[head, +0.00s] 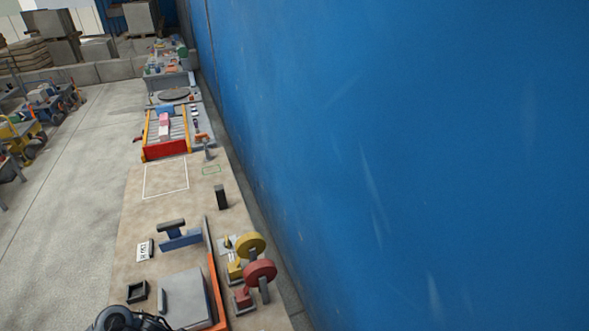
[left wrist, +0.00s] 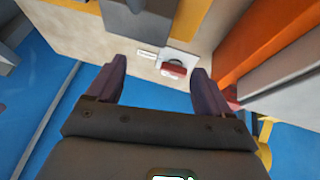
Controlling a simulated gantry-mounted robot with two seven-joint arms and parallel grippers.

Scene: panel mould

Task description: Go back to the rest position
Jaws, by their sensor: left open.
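My left gripper (left wrist: 156,74) shows in the left wrist view with its two dark fingers wide apart. It is open, and nothing is between the fingers. Beyond the fingertips, a small red part on a pale plate (left wrist: 180,62) shows on a beige surface, apart from the gripper. In the head view a dark rounded part with cables at the bottom edge looks like part of my arm; no fingers show there. My right gripper is in neither view.
A long bench (head: 130,223) runs along a blue wall (head: 400,150).

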